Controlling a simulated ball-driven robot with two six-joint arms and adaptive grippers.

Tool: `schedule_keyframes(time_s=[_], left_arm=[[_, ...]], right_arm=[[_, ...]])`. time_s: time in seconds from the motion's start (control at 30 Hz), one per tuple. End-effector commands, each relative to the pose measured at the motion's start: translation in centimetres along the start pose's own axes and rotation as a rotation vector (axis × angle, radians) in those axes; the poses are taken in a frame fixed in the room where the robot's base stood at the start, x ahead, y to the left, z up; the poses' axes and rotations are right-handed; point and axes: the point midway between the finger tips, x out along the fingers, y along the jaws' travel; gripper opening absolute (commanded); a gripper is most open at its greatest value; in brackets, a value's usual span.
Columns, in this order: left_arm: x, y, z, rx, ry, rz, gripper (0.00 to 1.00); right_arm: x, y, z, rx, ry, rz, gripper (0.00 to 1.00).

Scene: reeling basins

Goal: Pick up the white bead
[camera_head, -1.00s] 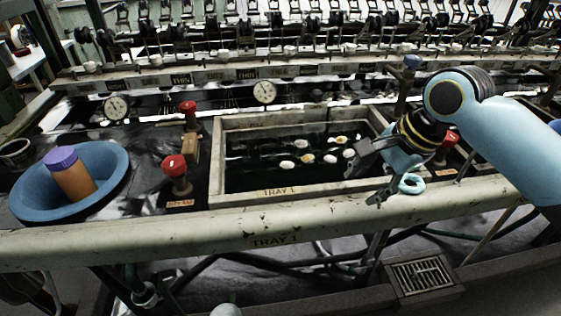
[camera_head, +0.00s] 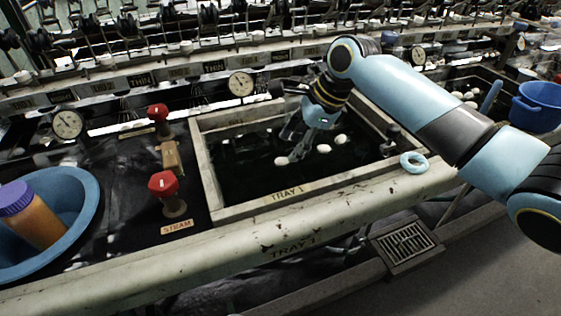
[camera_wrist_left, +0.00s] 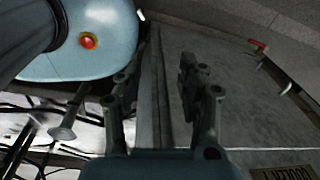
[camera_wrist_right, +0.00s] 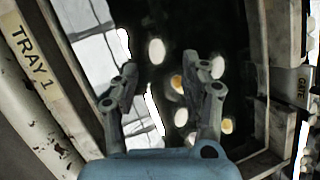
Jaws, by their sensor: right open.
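Several small white oval pieces lie in the dark water of tray 1 (camera_head: 222,210); I cannot tell which is the white bead. In the head view one white piece (camera_head: 281,161) lies beside the fingers of my right gripper (camera_head: 292,146), others to their right. In the right wrist view, my right gripper (camera_wrist_right: 159,72) is open and empty above the tray. A white piece (camera_wrist_right: 156,51) shows between and beyond its fingertips. Other pieces, some with orange-yellow patches, lie behind and right of the right finger. My left gripper (camera_wrist_left: 158,72) is open and empty over grey floor.
A blue basin (camera_head: 85,205) holds an orange purple-capped bottle (camera_head: 33,220). A blue pot (camera_head: 538,104) is far right.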

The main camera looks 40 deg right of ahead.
Motion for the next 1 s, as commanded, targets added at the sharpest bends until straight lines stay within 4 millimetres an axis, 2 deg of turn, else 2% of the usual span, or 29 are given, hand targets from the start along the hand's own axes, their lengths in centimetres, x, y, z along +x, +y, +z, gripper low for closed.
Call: schedule_keyframes(time_s=[0.1,0.23,0.37,0.53,0.57,0.8,1.0], left_arm=[[0.5,-0.7,-1.2,0.003,0.017,-0.009,0.40],[0.8,-1.4,-2.7,0.006,0.040,-0.017,0.40],[0.9,-1.5,-3.1,0.006,0.046,-0.018,0.40],[0.8,-1.5,-2.5,0.006,0.037,-0.018,0.40],[0.8,-1.5,-2.3,0.007,0.034,-0.018,0.40],[0.8,-1.3,-1.4,0.006,0.021,-0.015,0.40],[0.8,-1.1,-1.5,0.005,0.022,-0.013,0.40]], right_arm=[[2.1,0.3,0.0,0.003,-0.002,0.002,0.46],[3.9,0.4,-0.1,0.002,0.000,0.002,0.46],[4.6,0.4,-0.1,0.000,0.000,0.002,0.46],[4.5,0.4,-0.1,-0.001,0.001,0.001,0.46],[4.5,0.4,-0.1,-0.001,0.001,0.001,0.44],[4.5,0.4,-0.1,-0.001,0.001,0.001,0.13],[4.5,0.4,-0.1,-0.001,0.001,0.001,0.11]])
